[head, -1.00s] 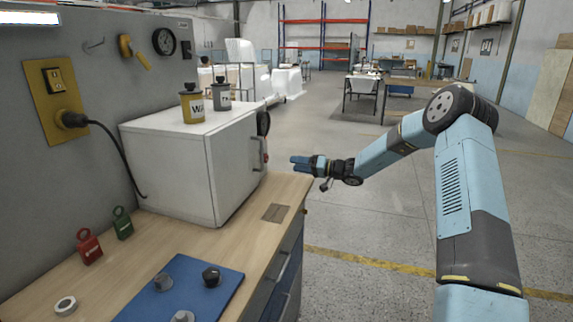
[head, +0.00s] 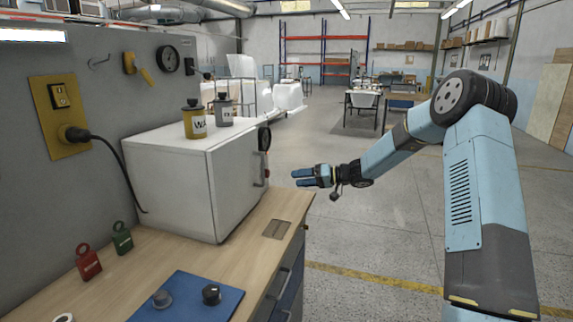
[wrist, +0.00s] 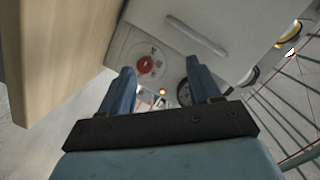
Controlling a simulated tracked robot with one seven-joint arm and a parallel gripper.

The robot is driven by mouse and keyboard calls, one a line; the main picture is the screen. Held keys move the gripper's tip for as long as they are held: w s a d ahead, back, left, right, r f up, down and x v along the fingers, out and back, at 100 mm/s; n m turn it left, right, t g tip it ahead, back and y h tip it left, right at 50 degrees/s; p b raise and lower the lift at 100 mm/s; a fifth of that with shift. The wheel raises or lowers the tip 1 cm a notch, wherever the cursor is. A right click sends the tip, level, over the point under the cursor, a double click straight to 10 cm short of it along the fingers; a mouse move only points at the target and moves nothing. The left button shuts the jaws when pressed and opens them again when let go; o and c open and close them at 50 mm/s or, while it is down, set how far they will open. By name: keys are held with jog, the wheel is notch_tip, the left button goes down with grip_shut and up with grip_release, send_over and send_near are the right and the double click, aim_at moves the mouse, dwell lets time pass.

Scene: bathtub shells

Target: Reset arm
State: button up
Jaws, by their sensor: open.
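My gripper (head: 304,177) is at the end of my blue arm, to the right of the white cabinet (head: 172,190) in the head view. It is beyond the bench's right edge, over the floor, and touches nothing that I can see. In the wrist view my gripper (wrist: 158,88) shows two blue fingers spread apart with nothing between them. Past the fingers, the wrist view shows the cabinet front with a pale handle (wrist: 197,36), a red knob (wrist: 146,64) and a round dark gauge (wrist: 184,92).
The wooden bench (head: 165,258) bears a red padlock (head: 88,262), a green padlock (head: 122,239) and a blue plate (head: 190,300) with knobs. Two canisters (head: 194,119) stand on the cabinet. The bench edge is close to my gripper. Open floor (head: 385,225) lies to the right.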

jog(key=s+d+r+g+h, duration=0.1)
jog(key=s+r+h, duration=0.35)
jog(key=s, duration=0.65)
jog(key=s+d+r+g+h, duration=0.1)
jog(key=s+r+h, duration=0.4)
jog(key=s, duration=0.7)
jog(key=s+d+r+m+t+h, duration=0.2)
jog(key=s+d, duration=0.5)
jog(key=s, duration=0.5)
jog(key=s+d+r+m+t+h, duration=0.1)
jog(key=s+d+r+m+h, duration=0.1)
jog(key=s+d, duration=0.5)
jog(key=s+r+h, duration=0.1)
jog(key=s+r, duration=0.1)
jog(key=s, duration=0.4)
jog(key=shift+s+m+t+h, duration=0.15)
jog(key=shift+m+t+h, duration=0.2)
jog(key=shift+m+t, duration=0.05)
jog(key=shift+s+d+f, duration=0.1)
jog(key=shift+s+d, duration=0.25)
jog(key=shift+c, duration=0.4)
